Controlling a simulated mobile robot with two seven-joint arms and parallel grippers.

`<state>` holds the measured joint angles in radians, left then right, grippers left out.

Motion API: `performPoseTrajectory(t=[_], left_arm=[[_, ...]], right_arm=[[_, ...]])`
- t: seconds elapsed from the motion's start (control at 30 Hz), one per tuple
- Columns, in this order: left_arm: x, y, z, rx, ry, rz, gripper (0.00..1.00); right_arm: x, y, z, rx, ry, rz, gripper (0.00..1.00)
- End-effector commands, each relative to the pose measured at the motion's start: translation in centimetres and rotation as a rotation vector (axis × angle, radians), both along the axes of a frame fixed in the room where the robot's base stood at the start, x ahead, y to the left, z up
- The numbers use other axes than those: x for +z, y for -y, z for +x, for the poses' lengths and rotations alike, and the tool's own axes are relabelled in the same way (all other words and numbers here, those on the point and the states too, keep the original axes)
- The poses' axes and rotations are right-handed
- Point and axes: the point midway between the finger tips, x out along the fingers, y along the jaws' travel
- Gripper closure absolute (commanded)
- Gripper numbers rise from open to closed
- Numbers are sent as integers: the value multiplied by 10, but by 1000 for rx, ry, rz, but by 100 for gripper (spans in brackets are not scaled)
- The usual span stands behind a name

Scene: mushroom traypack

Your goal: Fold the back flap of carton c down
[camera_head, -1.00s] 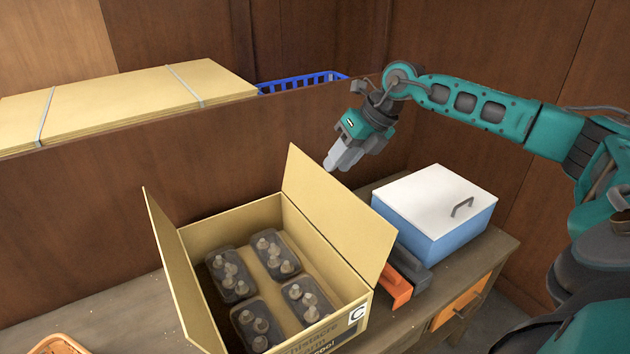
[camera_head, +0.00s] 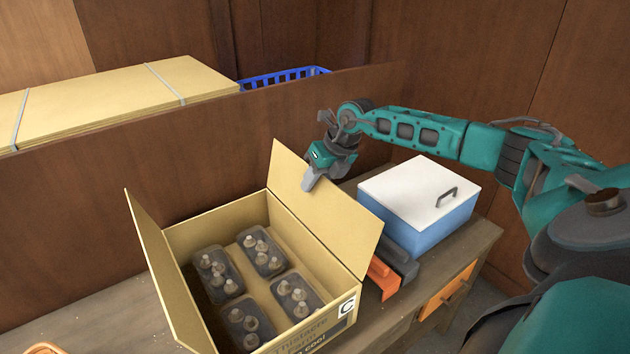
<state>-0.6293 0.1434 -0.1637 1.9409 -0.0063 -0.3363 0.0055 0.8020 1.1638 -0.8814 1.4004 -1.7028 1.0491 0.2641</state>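Carton c (camera_head: 347,306), an open brown box with a "C" label, stands on the bench with several dark trays of mushrooms (camera_head: 262,252) inside. A raised flap (camera_head: 345,222) stands up along its far right side, leaning outward. Another raised flap (camera_head: 165,275) stands along its left side. My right gripper (camera_head: 307,186) is at the upper edge of the far right flap, its pale fingertips overlapping the flap in the picture. I cannot tell whether they touch it. The fingers look close together, with no clear gap and nothing held. My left gripper is not in view.
A blue box with a white lid (camera_head: 418,192) stands right of the carton, with orange and dark grey objects (camera_head: 385,279) between them. A brown partition (camera_head: 120,180) rises behind. Flat strapped cardboard (camera_head: 110,95) and a blue basket (camera_head: 284,78) lie beyond it.

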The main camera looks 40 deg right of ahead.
Motion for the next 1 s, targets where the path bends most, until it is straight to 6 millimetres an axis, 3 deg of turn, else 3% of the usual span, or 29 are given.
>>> performPoseTrajectory(t=[0.33,0.63,1.0], left_arm=[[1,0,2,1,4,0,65],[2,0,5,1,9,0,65],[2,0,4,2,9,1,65]], right_arm=[[-3,-1,1,0,0,0,71],[-3,-1,1,0,0,0,100],[-3,0,1,0,0,0,100]])
